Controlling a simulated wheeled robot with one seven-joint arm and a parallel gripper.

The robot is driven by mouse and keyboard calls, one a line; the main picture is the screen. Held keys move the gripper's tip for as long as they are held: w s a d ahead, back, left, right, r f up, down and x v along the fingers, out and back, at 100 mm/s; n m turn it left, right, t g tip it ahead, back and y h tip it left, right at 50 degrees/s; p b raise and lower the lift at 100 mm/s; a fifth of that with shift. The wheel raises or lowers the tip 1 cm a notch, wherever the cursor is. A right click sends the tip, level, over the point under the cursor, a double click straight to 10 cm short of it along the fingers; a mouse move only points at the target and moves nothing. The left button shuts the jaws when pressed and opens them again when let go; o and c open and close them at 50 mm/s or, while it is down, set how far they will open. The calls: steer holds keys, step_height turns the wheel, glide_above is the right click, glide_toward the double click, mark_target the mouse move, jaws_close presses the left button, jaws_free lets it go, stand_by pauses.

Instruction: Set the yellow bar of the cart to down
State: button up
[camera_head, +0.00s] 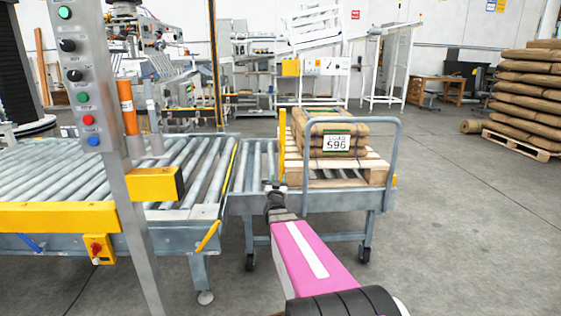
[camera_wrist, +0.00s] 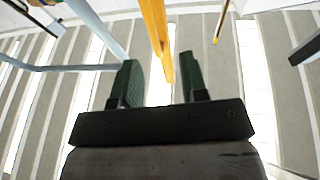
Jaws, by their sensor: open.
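The cart (camera_head: 376,197) is blue-grey, with rollers, a tall tube handle and casters. Its yellow bar (camera_head: 282,146) stands upright at the cart's left part, beside the pallet load. My gripper (camera_head: 275,186) is at the cart's front edge, near the lower end of this bar. In the wrist view my gripper (camera_wrist: 160,70) is open and empty, its two dark green fingers apart. The yellow bar (camera_wrist: 155,35) shows there between and beyond the fingertips. I cannot tell whether a finger touches it.
A wooden pallet (camera_head: 376,168) with brown sacks (camera_head: 350,128) and a "LOAD 596" sign sits on the cart. A roller conveyor (camera_head: 60,165) adjoins at the left, behind a grey control post (camera_head: 135,215). Stacked sacks (camera_head: 530,95) stand far right. The floor (camera_head: 470,220) right of the cart is clear.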

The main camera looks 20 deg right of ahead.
mark_target(283, 161)
steer(key=shift+m+h, duration=0.3)
steer(key=shift+h, duration=0.4)
steer(key=x, duration=0.7)
steer(key=r+x, duration=0.1)
steer(key=x, duration=0.3)
steer(key=shift+s+d+r, duration=0.1)
steer(key=shift+d, duration=0.25)
steer(key=shift+c, duration=0.3)
jaws_close()
